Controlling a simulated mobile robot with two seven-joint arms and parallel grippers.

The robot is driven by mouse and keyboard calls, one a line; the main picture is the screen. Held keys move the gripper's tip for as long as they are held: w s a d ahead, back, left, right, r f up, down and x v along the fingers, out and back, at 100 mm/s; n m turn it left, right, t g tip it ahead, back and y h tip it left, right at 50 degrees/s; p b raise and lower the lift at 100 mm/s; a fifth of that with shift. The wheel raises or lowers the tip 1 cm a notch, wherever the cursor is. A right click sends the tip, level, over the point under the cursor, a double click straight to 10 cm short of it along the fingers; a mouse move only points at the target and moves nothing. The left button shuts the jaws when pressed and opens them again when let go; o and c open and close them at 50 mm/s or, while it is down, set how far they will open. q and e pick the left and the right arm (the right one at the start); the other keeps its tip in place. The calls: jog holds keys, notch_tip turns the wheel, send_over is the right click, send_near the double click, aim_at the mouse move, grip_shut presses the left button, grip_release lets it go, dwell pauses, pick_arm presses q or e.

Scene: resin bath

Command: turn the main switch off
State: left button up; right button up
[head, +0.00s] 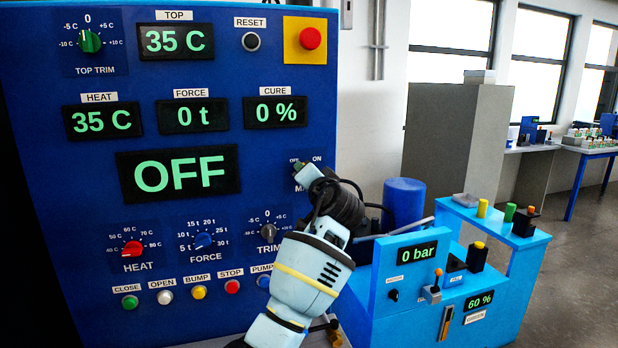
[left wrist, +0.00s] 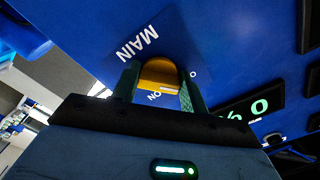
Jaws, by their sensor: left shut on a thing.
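The main switch is an orange knob (left wrist: 158,70) on the blue panel, beside the MAIN and ON lettering in the left wrist view. My left gripper (left wrist: 161,86) has one green finger on each side of the knob and is shut on it. A pale mark shows on the knob's near edge, but I cannot tell surely which label it points to. In the head view my left gripper (head: 299,169) reaches up to the switch's label plate and hides most of the knob. The large panel display (head: 179,172) reads OFF. My right gripper is not in view.
The blue panel (head: 60,220) carries a red emergency button (head: 310,38), a reset button (head: 251,41), dials and a row of push buttons below. A light-blue console (head: 520,275) with a 0 bar display stands right of my arm. Open floor lies farther right.

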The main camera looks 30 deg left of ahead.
pick_arm(q)
jog(key=shift+n, duration=0.5)
jog(key=o, duration=1)
jog(key=shift+v, duration=3.95)
